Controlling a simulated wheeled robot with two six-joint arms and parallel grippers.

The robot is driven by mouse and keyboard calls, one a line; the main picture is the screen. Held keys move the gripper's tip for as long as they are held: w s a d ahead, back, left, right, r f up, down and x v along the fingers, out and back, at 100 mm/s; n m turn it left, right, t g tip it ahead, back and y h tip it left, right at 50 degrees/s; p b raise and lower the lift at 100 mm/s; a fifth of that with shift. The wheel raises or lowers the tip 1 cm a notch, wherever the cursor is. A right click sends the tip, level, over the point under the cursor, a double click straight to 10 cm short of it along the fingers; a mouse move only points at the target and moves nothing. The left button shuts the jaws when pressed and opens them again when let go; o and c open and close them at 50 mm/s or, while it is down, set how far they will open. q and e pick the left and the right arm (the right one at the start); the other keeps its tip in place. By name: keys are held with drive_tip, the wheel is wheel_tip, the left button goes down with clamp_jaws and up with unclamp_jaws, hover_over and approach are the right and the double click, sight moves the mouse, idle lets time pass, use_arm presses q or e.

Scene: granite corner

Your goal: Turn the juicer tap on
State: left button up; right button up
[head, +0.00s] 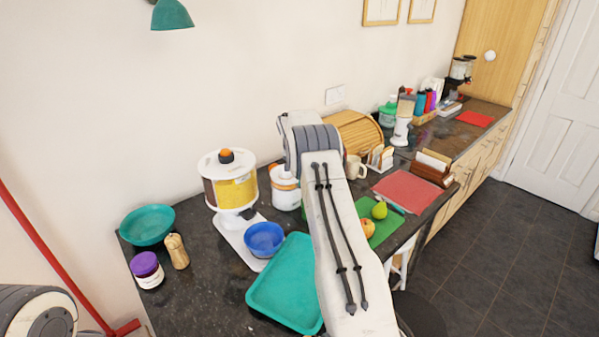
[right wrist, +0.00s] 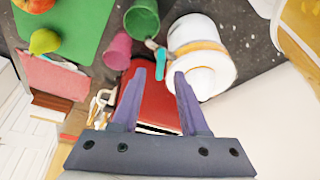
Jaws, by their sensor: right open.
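The juicer (head: 230,182) stands on the dark counter, with a white lid, an orange knob and yellow juice in its clear tank. A blue bowl (head: 264,238) sits at its front, at the white base. The tap is too small to make out. In the right wrist view a part of the juicer's yellow tank (right wrist: 301,24) shows at the top right corner. My right gripper (right wrist: 160,75) is open and empty, beside a white canister (right wrist: 208,72) with an orange band. In the head view my right arm hides this gripper. My left gripper is out of view.
The white canister stands right of the juicer (head: 286,190). A teal tray (head: 287,290) lies in front. A teal bowl (head: 147,225), pepper mill (head: 177,252) and purple-lidded jar (head: 147,270) stand left. Green (right wrist: 143,18) and pink (right wrist: 118,50) cups are near my right gripper.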

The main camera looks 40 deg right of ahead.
drive_tip(key=shift+p+x, duration=0.3)
drive_tip(key=shift+x, duration=0.95)
clamp_jaws()
drive_tip(key=shift+a, duration=0.15)
